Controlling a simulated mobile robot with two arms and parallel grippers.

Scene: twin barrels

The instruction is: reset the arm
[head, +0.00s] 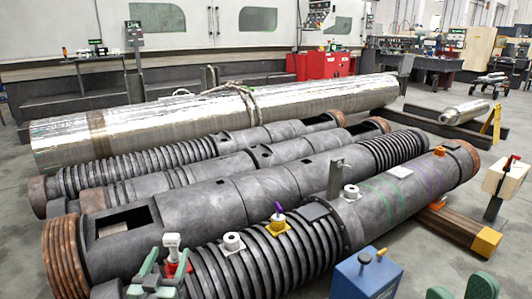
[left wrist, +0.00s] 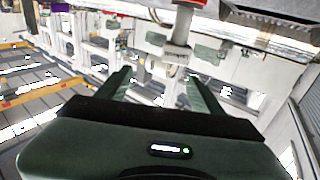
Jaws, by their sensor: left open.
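My left gripper (head: 168,270) is at the bottom left of the head view, over the near ribbed barrel (head: 265,262). Its green fingers are open and apart. A white-topped piece with a red base (head: 172,241) stands on the barrel just behind the fingers. In the left wrist view my left gripper (left wrist: 160,88) holds nothing, and a white and red piece (left wrist: 180,45) shows beyond the fingers. My right gripper (head: 462,288) shows only as green parts at the bottom right edge; its jaws are mostly cut off.
More barrels and a long shiny cylinder (head: 220,112) lie behind.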

